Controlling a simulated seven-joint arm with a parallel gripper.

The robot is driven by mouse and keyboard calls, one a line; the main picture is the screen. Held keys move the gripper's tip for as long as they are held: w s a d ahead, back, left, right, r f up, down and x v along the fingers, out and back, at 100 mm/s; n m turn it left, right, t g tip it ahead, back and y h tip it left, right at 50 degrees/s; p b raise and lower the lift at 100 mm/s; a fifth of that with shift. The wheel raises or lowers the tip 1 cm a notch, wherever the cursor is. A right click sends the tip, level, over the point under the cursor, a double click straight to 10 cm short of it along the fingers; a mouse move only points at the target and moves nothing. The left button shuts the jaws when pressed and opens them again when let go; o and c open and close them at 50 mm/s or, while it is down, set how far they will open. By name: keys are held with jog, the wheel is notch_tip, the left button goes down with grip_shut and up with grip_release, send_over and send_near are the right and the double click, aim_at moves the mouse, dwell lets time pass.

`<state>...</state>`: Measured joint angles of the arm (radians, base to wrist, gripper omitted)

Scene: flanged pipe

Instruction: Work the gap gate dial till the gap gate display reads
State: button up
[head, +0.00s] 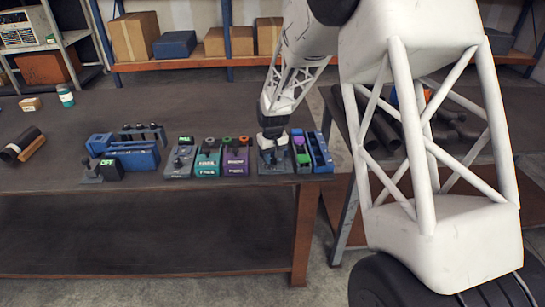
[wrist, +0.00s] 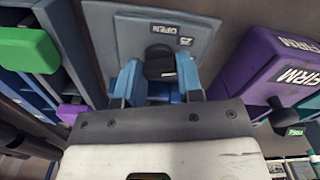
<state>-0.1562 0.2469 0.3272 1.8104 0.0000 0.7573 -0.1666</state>
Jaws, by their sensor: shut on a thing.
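My gripper (wrist: 159,78) points down over a grey-blue box and its fingers are shut on a black dial knob (wrist: 160,66). The box's flat top panel (wrist: 132,38) carries a label (wrist: 164,28) that seems to read OPEN, upside down, with a small dark display (wrist: 185,42) whose figures I cannot read surely. In the head view my gripper (head: 272,134) is on the grey box (head: 268,167) near the bench's front edge, hiding its knob. I take this box as the gap gate.
Left of it stand a purple box (head: 236,162), a teal box (head: 207,163) and a grey box (head: 179,163). Close on the right is a blue rack (head: 320,152) and a green block (head: 303,159). A blue fixture (head: 135,157) stands further left. The bench behind is mostly clear.

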jog(key=shift+m, duration=1.8)
jog(key=o, duration=0.9)
jog(key=shift+o, duration=0.2)
jog(key=shift+r, duration=3.85)
